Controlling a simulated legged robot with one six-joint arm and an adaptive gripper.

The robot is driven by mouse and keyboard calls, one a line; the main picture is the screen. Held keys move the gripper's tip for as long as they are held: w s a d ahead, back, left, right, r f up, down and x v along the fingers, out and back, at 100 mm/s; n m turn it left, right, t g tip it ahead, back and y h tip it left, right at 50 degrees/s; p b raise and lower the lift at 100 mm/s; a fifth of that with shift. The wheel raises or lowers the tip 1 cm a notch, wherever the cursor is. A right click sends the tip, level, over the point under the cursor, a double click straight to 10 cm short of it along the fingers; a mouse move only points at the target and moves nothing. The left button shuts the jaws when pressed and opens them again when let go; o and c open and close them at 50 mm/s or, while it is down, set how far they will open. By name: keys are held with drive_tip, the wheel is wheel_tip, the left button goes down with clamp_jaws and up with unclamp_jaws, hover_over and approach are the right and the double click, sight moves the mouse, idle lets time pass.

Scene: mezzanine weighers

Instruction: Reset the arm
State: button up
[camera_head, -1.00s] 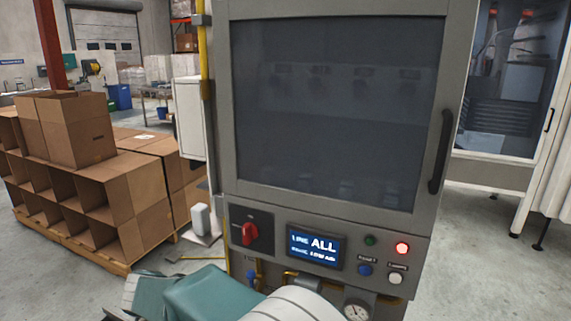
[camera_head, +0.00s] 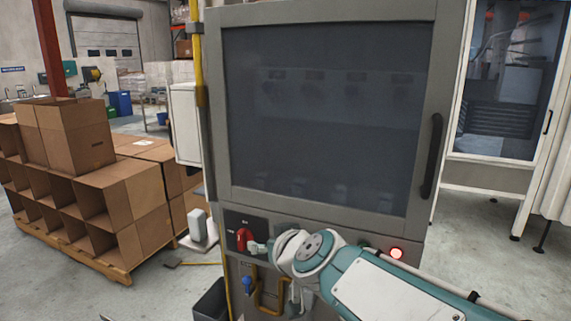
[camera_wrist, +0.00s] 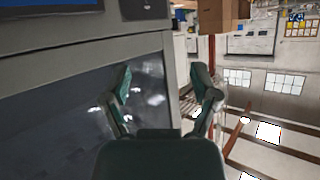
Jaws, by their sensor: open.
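My arm reaches in from the lower right in the head view, across the front of the grey cabinet (camera_head: 330,207). My gripper (camera_head: 258,247) is beside the red rotary switch (camera_head: 242,239), just to its right; I cannot tell whether they touch. In the wrist view my gripper (camera_wrist: 163,92) is open, with its two fingers spread and nothing between them. My arm hides the panel's display and most of its buttons.
Cardboard boxes (camera_head: 75,150) stand stacked on a pallet at the left. A yellow pipe (camera_head: 200,60) runs up the cabinet's left side. A black handle (camera_head: 431,157) sticks out from its closed door. A dark bin (camera_head: 211,301) stands below the panel. Floor between boxes and cabinet is partly clear.

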drive_tip(key=s+d+f+m+g+h, duration=0.2)
drive_tip(key=s+d+f, duration=0.3)
drive_tip(key=s+d, duration=0.4)
drive_tip(key=s+d+f+m+g+h, duration=0.2)
drive_tip(key=s+d, duration=0.6)
drive_tip(key=s, duration=0.4)
wheel_tip(320, 180, down, 4)
drive_tip(key=shift+d+r+g+h, duration=0.25)
drive_tip(key=shift+d+g+h, duration=0.15)
drive_tip(key=shift+g+h, duration=0.6)
drive_tip(key=shift+m, duration=0.3)
